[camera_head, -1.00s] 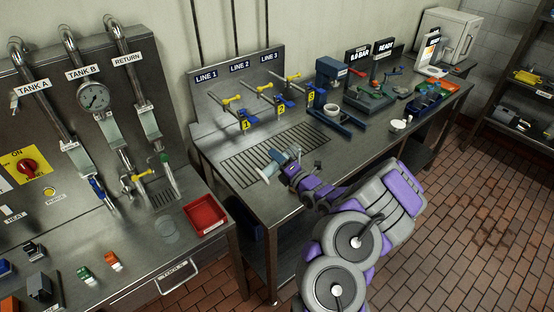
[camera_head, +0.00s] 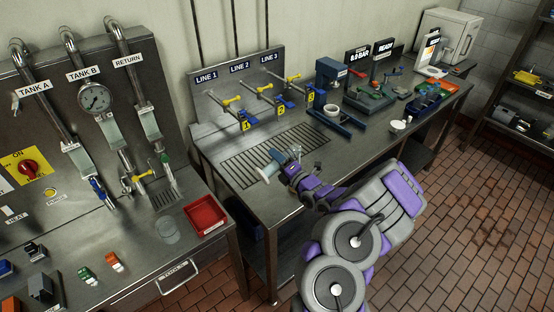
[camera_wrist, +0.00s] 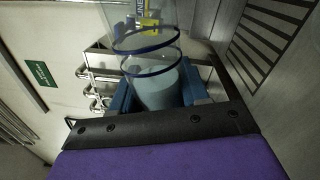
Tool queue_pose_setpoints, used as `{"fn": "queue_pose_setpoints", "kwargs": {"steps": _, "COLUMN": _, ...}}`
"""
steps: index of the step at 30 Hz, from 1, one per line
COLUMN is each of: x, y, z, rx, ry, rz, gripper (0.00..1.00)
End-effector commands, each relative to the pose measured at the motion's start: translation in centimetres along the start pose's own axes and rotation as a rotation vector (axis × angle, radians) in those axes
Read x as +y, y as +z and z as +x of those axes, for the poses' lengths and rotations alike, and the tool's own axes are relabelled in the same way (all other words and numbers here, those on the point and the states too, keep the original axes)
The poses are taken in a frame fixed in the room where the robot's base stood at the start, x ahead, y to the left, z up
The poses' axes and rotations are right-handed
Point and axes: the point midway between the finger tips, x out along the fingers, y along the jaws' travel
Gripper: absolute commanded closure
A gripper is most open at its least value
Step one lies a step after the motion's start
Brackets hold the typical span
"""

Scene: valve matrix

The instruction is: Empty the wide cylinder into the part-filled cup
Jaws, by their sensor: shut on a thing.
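The wide cylinder is clear with blue rings and pale liquid inside; it fills the upper middle of the wrist view (camera_wrist: 158,85). In the head view the cylinder (camera_head: 267,172) is small and looks tilted, above the near-left part of the middle bench. My gripper (camera_head: 284,164) is shut on it; its blue fingers (camera_wrist: 160,98) flank the cylinder in the wrist view. A clear vessel (camera_head: 168,231), perhaps the part-filled cup, stands on the left bench beside the red tray. Its contents are hard to make out, and it is well apart from my gripper.
A red tray (camera_head: 205,214) sits at the left bench's right edge. A gap separates the two benches. A drain grate (camera_head: 275,155) lies behind my gripper, with yellow-handled valves (camera_head: 237,113) behind it. A white-rimmed round container (camera_head: 332,110) stands farther right.

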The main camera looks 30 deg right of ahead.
Motion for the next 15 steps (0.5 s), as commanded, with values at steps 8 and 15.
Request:
{"fn": "queue_pose_setpoints", "kwargs": {"steps": 8, "x": 0.17, "y": 0.03, "z": 0.02, "rx": -0.001, "ry": 0.001, "rz": 0.013, "gripper": 0.95}}
{"fn": "queue_pose_setpoints", "kwargs": {"steps": 15, "x": 0.26, "y": 0.05, "z": 0.04, "rx": -0.002, "ry": 0.001, "rz": 0.024, "gripper": 0.95}}
